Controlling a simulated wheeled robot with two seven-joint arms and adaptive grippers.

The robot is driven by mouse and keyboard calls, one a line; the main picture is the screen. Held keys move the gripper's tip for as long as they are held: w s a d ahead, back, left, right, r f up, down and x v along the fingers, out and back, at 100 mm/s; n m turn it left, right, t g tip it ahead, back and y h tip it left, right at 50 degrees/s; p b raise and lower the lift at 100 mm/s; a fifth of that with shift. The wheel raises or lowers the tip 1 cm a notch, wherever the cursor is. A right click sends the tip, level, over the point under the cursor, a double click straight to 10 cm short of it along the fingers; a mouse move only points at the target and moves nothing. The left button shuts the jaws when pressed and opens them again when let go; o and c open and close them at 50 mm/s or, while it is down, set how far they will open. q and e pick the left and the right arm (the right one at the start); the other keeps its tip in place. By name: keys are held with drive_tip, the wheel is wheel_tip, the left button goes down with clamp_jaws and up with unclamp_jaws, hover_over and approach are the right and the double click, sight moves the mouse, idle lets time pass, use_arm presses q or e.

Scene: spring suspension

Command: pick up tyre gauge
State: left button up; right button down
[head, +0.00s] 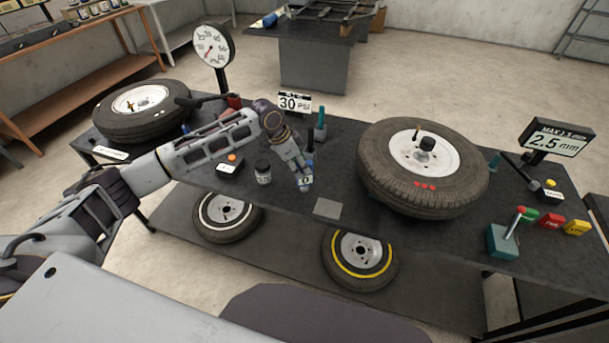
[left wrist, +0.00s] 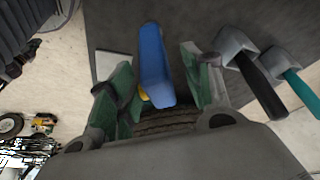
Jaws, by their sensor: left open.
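My right gripper is not in view.
A large tyre (head: 423,165) lies right of the gripper, and another tyre (head: 142,110) lies at the left end. A round dial (head: 210,46), a "30 psi" sign (head: 294,103) and a dark jar (head: 263,172) stand nearby. A small grey plate (head: 327,209) lies in front.

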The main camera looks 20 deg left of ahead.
use_arm(q)
drive_tip(key=shift+f, duration=0.1)
drive_tip(key=shift+s+p+x, duration=0.2)
drive_tip(key=shift+p+x, duration=0.4)
drive_tip(key=shift+x, duration=1.95)
drive_tip(key=shift+c, duration=0.4)
clamp_jaws()
drive_tip(key=shift+r+b, duration=0.65)
drive_tip(key=shift+r, duration=4.35)
